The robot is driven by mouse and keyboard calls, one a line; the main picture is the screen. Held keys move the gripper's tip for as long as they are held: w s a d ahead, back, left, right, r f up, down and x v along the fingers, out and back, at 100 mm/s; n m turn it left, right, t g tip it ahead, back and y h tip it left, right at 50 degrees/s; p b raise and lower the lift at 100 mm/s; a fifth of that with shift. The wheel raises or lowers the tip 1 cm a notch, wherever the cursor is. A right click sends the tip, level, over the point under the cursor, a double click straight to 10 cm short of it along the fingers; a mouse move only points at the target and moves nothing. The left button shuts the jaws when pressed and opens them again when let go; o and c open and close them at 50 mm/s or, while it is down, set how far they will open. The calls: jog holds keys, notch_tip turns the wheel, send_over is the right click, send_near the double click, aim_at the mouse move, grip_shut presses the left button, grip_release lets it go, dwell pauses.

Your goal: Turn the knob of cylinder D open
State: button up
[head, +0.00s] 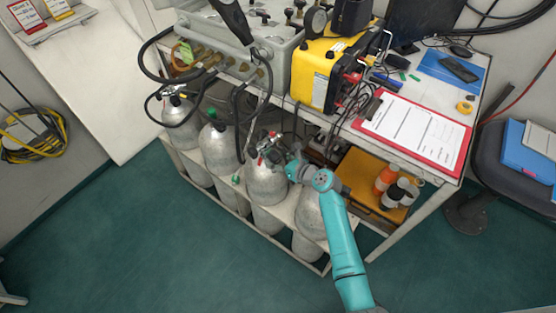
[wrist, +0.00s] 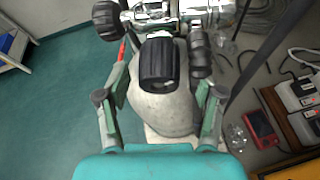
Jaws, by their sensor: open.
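Several grey cylinders stand in a row in the rack under the bench; no letter on them is readable. The rightmost cylinder (head: 308,214), which I take as cylinder D, is partly covered by my arm, and its top is hidden in the head view. My gripper (head: 296,167) is above the row's right end. In the wrist view a grey cylinder shoulder (wrist: 160,112) carries a black ribbed knob (wrist: 158,62) with chrome valve fittings (wrist: 195,12) beyond it. My gripper (wrist: 158,94) is open, one finger either side of the shoulder. The knob lies ahead of the fingertips, with gaps on both sides.
Another black knob (wrist: 106,20) and a ribbed black part (wrist: 199,53) flank the knob. The neighbouring cylinder (head: 266,184) has a red part at its valve. Black hoses (head: 240,112) hang from the panel (head: 235,42). An orange-brown box (head: 362,180) stands right. Green floor is clear in front.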

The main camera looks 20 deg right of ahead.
jog(key=c, duration=1.1)
jog(key=shift+c, duration=0.2)
